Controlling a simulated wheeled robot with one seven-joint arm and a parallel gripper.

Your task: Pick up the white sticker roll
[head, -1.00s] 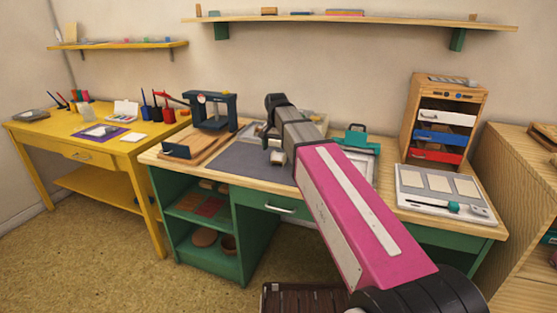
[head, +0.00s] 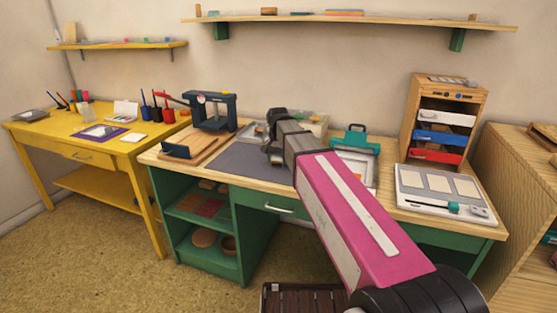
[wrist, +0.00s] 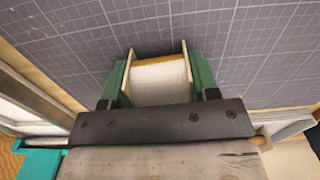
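The white sticker roll (wrist: 161,82) is in the wrist view, a white band with an orange-yellow far edge between two pale side plates. My gripper (wrist: 158,72) has its green fingers on either side of it, against the side plates with no clear gap. In the head view my gripper (head: 274,156) is low over the grey cutting mat (head: 241,166) on the wooden bench. The roll is hidden there behind my gripper and wrist. Whether the roll touches the mat is not clear.
A press with a dark frame (head: 213,110) stands left of my gripper. A teal-clamped frame (head: 356,143) lies to the right, with a drawer tower (head: 443,120) and a pale tray (head: 445,193) beyond. The mat's left part is clear.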

